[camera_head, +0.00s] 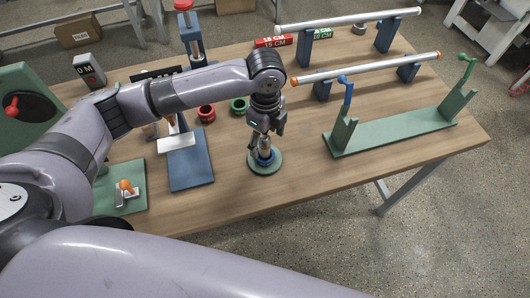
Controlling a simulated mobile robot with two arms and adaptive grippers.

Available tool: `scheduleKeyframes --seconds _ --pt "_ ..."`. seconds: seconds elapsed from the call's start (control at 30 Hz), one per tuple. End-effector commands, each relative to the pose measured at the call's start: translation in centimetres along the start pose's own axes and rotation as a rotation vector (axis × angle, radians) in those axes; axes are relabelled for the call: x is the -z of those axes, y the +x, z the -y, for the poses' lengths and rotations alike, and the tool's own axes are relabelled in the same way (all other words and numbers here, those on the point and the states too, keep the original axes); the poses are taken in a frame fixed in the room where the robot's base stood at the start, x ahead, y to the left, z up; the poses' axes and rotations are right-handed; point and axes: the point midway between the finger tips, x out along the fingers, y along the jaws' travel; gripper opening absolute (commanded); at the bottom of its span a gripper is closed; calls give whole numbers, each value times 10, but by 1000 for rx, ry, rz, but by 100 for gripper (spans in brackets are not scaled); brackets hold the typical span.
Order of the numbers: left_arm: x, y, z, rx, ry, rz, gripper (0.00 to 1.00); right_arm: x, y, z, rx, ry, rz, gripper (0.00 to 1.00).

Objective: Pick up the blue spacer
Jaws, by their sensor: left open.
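My left gripper (262,146) points down over a round green base (265,169) near the front middle of the table. It is open, with its fingers around or just above a small upright piece on that base. A little blue (265,158) shows low between the fingers; it may be the blue spacer, but the gripper hides most of it. A red ring-shaped spacer (206,114) and a green one (239,105) stand on the table to the left, behind the gripper. My right gripper is not in view.
A green stand (395,133) with two uprights is at the right. Two silver rollers (366,68) (347,19) rest on blue supports behind it. A blue fixture (191,172) stands left of the gripper. The wooden table (300,178) is clear in front, near its edge.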

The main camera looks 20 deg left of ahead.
Motion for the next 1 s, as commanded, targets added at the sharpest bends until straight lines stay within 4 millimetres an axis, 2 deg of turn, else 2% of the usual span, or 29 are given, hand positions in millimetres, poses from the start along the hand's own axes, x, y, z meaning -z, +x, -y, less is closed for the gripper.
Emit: scheduleKeyframes --seconds 0.1,0.23,0.37,0.53,0.8,1.0 --pt "0 8 0 0 0 -1 68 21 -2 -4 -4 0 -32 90" --pt "0 17 -2 -3 0 0 68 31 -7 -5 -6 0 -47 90" --pt "0 36 -5 -5 0 0 68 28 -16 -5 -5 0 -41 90" --pt "0 58 -4 -2 -1 0 68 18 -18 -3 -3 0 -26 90" --pt "0 61 -4 1 1 0 68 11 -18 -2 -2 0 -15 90" --pt "0 61 -3 1 0 0 55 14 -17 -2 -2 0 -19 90"
